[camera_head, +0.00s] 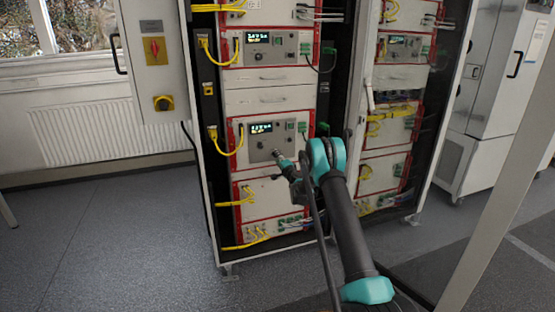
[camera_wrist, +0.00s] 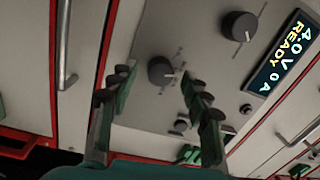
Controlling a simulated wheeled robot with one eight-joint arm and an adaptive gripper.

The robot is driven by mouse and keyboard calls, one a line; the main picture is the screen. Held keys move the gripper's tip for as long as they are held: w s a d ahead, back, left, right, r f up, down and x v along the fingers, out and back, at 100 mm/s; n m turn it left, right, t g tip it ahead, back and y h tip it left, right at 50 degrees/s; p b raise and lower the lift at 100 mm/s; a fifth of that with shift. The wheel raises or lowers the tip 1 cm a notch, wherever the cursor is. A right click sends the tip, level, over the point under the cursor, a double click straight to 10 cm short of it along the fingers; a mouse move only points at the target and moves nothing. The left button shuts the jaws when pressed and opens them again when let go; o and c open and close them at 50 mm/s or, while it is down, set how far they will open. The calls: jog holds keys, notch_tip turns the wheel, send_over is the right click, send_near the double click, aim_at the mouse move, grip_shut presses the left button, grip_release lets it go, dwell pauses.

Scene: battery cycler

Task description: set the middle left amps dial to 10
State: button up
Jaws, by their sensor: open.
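The middle left unit (camera_head: 253,146) is a grey panel in a red frame, with a lit display (camera_head: 261,128). In the wrist view its display (camera_wrist: 284,52) reads 4.0V, READY and 0 A. A dark round dial (camera_wrist: 161,70) with a pale pointer mark sits between the fingertips of my gripper (camera_wrist: 156,78). The scale around it is too small to read. A second dark dial (camera_wrist: 238,26) lies up and right of it, nearer the display. My gripper (camera_head: 278,158) is open, its fingers on either side of the lower dial. I cannot tell whether they touch it.
Yellow cables (camera_head: 229,150) loop at the unit's left, and a green plug (camera_head: 303,127) is at its right. A similar unit (camera_head: 270,48) is above. A right-hand cabinet door (camera_head: 350,75) stands beside the arm. The floor (camera_head: 110,240) at left is clear.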

jog(key=v, duration=1.1)
jog(key=shift+s+d, duration=0.2)
jog(key=shift+s, duration=0.1)
jog(key=s+a+r+n+g+y, duration=0.1)
jog(key=s+r+n+g, duration=0.4)
jog(key=s, duration=0.6)
jog(key=s+a+r+n+g, duration=0.1)
jog(key=s+r+n, duration=0.3)
jog(key=s+r, duration=0.45)
jog(key=s+d+f+n+g+h, duration=0.1)
jog(key=s+d, duration=0.4)
jog(key=s, duration=0.8)
jog(key=s+d+f+n+g+h, duration=0.1)
jog(key=s+d+f+g+h, duration=0.2)
jog(key=s, duration=1.1)
jog(key=s+d+f+n+g+h, duration=0.1)
jog(key=s+d+f+g+h, duration=0.2)
jog(key=s, duration=1.1)
jog(key=d+f, duration=0.3)
jog(key=shift+d+f+h, duration=0.3)
jog(key=shift+d+f, duration=0.1)
